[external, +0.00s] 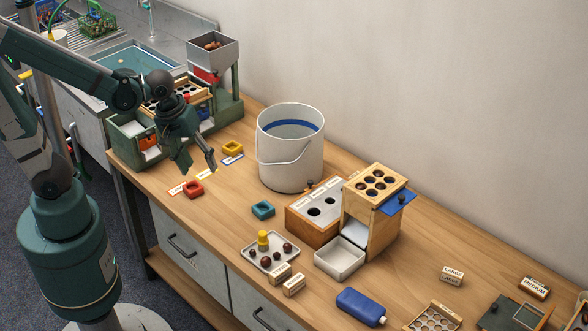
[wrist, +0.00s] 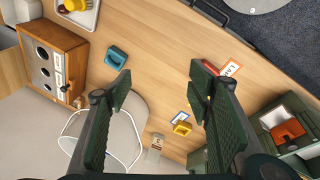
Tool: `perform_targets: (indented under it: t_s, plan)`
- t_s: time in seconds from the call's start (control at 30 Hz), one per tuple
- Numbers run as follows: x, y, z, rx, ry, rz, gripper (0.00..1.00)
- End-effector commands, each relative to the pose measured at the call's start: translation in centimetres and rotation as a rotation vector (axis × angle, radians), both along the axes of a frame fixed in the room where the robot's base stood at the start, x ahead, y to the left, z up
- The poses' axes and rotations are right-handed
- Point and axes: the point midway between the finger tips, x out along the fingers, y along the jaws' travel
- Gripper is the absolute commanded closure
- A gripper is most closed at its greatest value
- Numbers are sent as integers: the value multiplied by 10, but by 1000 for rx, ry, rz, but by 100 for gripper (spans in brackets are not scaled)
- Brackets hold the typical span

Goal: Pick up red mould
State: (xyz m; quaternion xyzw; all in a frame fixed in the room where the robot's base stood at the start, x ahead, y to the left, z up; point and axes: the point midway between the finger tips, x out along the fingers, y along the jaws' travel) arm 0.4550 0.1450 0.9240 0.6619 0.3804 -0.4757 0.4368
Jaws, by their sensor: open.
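The red mould (external: 193,189) is a small block with a hollow, lying on the wooden bench near its front edge, beside a paper label card (external: 178,188). My gripper (external: 199,166) is open and empty, pointing down above the bench, a little behind the red mould and apart from it. In the wrist view, the space between my fingertips (wrist: 160,84) shows only bare wood. The right finger there hides most of the red mould; a small red part (wrist: 210,67) shows beside the label card (wrist: 230,69).
A yellow mould (external: 232,147) and a teal mould (external: 263,210) lie nearby. A white bucket (external: 291,165) stands to the right. A green machine (external: 128,132) stands behind on the left. A tray with chestnuts (external: 270,263) lies toward the front. Bare wood surrounds the red mould's right side.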

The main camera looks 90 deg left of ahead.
Motion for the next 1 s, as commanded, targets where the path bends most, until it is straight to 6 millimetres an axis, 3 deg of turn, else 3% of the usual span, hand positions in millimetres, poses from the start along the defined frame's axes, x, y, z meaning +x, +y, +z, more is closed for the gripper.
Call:
perform_targets:
  t_s: [0.6,1.0]
  plan:
    - [-28,74,-52,-155,127,647,49]
    - [-52,103,-79,-208,189,964,49]
